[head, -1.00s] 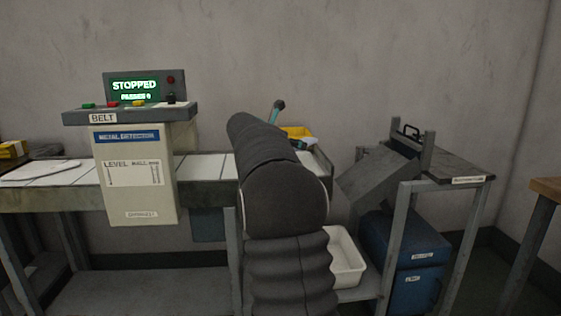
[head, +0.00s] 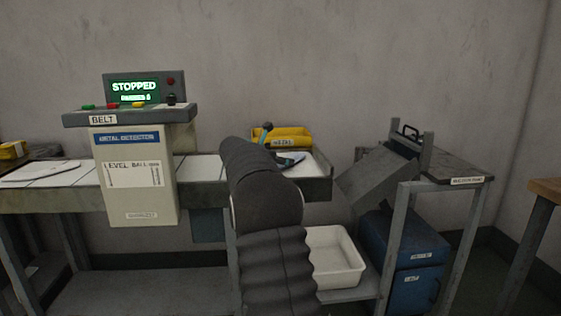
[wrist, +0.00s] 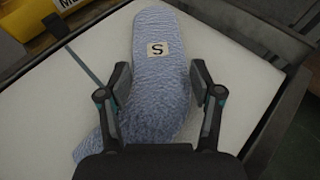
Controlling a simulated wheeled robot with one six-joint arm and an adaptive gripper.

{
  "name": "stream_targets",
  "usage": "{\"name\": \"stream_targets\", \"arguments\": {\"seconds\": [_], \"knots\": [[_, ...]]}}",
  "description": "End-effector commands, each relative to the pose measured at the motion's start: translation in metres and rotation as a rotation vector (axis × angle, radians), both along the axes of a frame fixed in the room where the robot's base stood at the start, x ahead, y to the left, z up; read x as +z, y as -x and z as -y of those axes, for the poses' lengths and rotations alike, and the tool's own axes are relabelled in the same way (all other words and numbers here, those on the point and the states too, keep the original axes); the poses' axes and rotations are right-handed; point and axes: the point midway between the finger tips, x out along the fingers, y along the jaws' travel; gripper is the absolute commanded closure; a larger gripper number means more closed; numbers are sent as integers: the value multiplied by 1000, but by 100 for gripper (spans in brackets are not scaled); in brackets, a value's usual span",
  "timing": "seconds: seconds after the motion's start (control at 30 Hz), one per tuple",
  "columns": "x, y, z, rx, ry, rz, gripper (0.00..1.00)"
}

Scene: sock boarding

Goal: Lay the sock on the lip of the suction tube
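The sock is a fuzzy blue-grey piece with a square "S" label; in the wrist view the sock (wrist: 162,85) lies on a white surface (wrist: 235,75). It bends toward the lower left, where my gripper hides part of it. My gripper (wrist: 159,72) is open, with one finger on each side over the sock. I cannot tell whether the fingers touch it. In the head view my dark arm hides most of my gripper and the sock at the belt's right end. I cannot make out the suction tube for certain in either view.
A yellow bin (head: 290,135) stands behind the belt's right end. The metal detector (head: 133,180) stands over the belt, its display reading STOPPED. A white tub (head: 335,262) sits low on a shelf. A grey sloped box (head: 375,178) and blue cabinet (head: 400,255) are at right.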

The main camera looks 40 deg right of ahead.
Motion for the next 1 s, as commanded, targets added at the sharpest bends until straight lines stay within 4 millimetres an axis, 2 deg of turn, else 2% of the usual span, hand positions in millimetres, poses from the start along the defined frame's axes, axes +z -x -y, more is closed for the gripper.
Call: {"name": "stream_targets", "arguments": {"seconds": [0.03,0.1,0.43,0.63,0.7,1.0], "knots": [[-4,0,0,0,-3,-6,25],[-4,0,0,0,-3,-6,10],[-3,0,0,-1,-2,-4,10],[-11,0,0,-1,-2,-1,10],[1,3,-14,1,-1,-1,10],[23,15,-72,2,-1,0,10]]}}
